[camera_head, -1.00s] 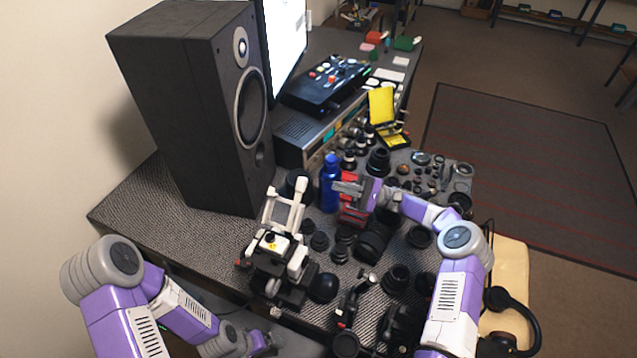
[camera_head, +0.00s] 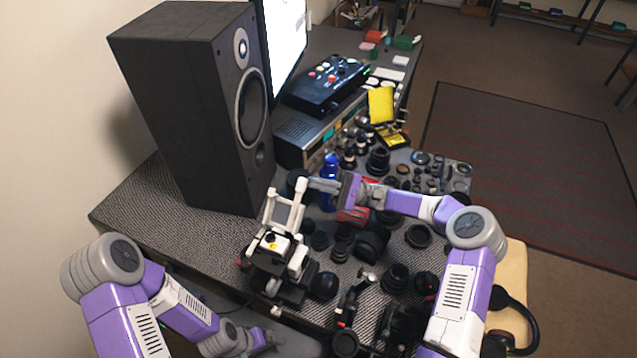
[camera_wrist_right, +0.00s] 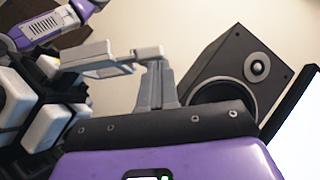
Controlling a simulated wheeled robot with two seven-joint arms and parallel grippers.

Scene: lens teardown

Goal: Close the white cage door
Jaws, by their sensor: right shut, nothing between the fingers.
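The white cage door (camera_head: 284,212) is a pale open frame. It stands raised, leaning up and back from the black-and-white cage device (camera_head: 271,248) at the desk's front. My right gripper (camera_head: 311,184) is shut and empty beside the door's upper right corner; I cannot tell if it touches. In the right wrist view, my shut grey fingers (camera_wrist_right: 157,70) point up against a pale bar of the door (camera_wrist_right: 105,54), seeming to meet its end. White blocks of the device (camera_wrist_right: 43,128) show at the left. My left gripper (camera_head: 262,339) is low at the front, its fingers unclear.
A large black speaker (camera_head: 200,105) stands behind the cage device. A blue bottle (camera_head: 329,170) is just behind my right gripper. Several black lenses and small parts crowd the desk to the right. The grey desk top (camera_head: 150,212) is clear at the left.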

